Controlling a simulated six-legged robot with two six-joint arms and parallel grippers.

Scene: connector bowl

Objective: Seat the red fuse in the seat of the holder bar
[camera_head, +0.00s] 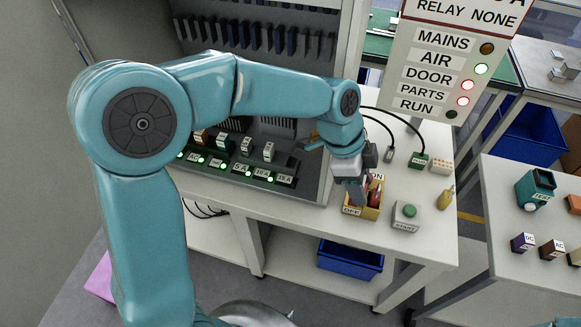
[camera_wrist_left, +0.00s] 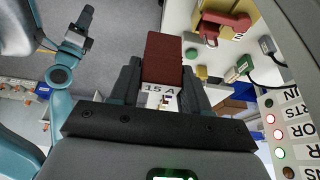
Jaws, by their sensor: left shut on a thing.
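My left gripper (camera_head: 357,188) hangs over the white bench, right of the holder bar (camera_head: 243,171), by the yellow switch box. In the left wrist view the left gripper (camera_wrist_left: 162,82) is shut on the red fuse (camera_wrist_left: 163,56), a red block with a white "15 A" label. I cannot make out the fuse clearly in the head view. The bar lies in the cabinet, with several labels and lit green lamps along its front and several small modules behind. The seat itself is too small to tell. My right gripper (camera_wrist_left: 78,32) shows in the left wrist view, its jaws unclear.
The yellow switch box (camera_head: 370,208) with red parts and the START button box (camera_head: 406,215) stand on the bench. The cabinet's side wall (camera_head: 340,100) rises between the bench's right part and the bar.

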